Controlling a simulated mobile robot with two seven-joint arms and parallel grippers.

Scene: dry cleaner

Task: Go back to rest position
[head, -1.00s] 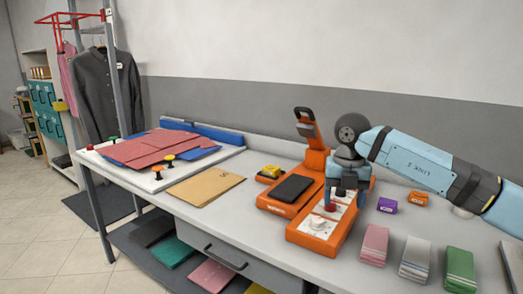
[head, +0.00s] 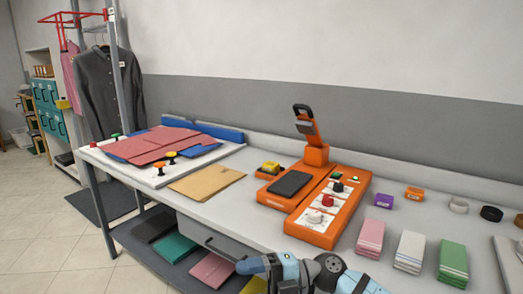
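My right arm comes in at the bottom of the head view, and its gripper (head: 258,266) is low in front of the table's front edge. It is clear of the orange device (head: 318,235) on the table. The gripper is partly cut off by the picture's lower edge, and I cannot see whether its fingers are apart. My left gripper is not in view. The orange device has a red knob, other knobs on white panels, a dark pad (head: 290,184) and a raised orange handset-like part (head: 307,125).
The grey table (head: 215,213) holds a tan envelope (head: 206,182), red sheets (head: 160,145) on a white board, and pink, white and green card stacks (head: 453,262) at right. A lower shelf holds coloured folders. A dark shirt (head: 103,90) hangs on a rack at left.

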